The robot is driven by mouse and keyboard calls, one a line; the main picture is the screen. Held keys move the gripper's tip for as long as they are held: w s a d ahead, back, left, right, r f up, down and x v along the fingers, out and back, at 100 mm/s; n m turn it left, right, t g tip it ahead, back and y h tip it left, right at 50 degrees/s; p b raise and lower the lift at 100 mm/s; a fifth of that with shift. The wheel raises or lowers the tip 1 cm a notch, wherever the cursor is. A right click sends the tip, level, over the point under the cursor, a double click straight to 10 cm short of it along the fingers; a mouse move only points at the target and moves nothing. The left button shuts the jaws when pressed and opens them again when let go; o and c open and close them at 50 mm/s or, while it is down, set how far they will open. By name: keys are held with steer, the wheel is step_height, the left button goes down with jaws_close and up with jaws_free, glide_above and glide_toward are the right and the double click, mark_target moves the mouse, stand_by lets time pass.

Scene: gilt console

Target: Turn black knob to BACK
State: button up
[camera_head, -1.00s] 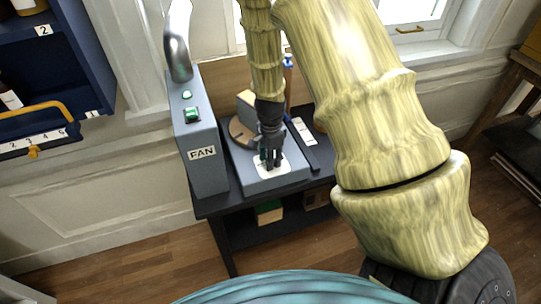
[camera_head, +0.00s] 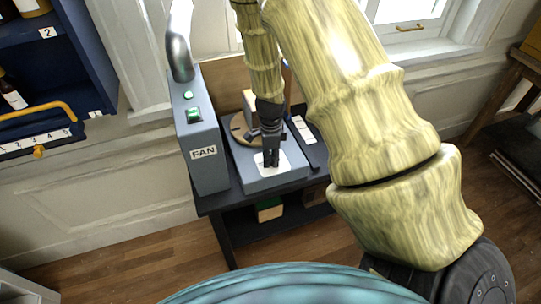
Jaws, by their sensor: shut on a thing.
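My gripper (camera_head: 270,162) points down over the grey box (camera_head: 240,177) on the dark console table. Its fingers are close together above the white label plate (camera_head: 260,167) on the box's top. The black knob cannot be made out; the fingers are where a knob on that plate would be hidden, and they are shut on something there. The knob's pointing direction and the plate's markings are too small or covered to read.
A tall grey FAN box (camera_head: 205,172) with a green switch stands left of the grey box. A round tan disc (camera_head: 239,130) lies behind. A dark strip with a white label (camera_head: 303,129) is at right. The dark table (camera_head: 218,204) has a lower shelf.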

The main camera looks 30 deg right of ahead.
mark_target(271, 158)
steer(key=shift+w+d+r, duration=0.1)
steer(key=o, duration=1)
steer(key=shift+o, duration=0.2)
step_height(271, 158, up, 12)
stand_by(0.5)
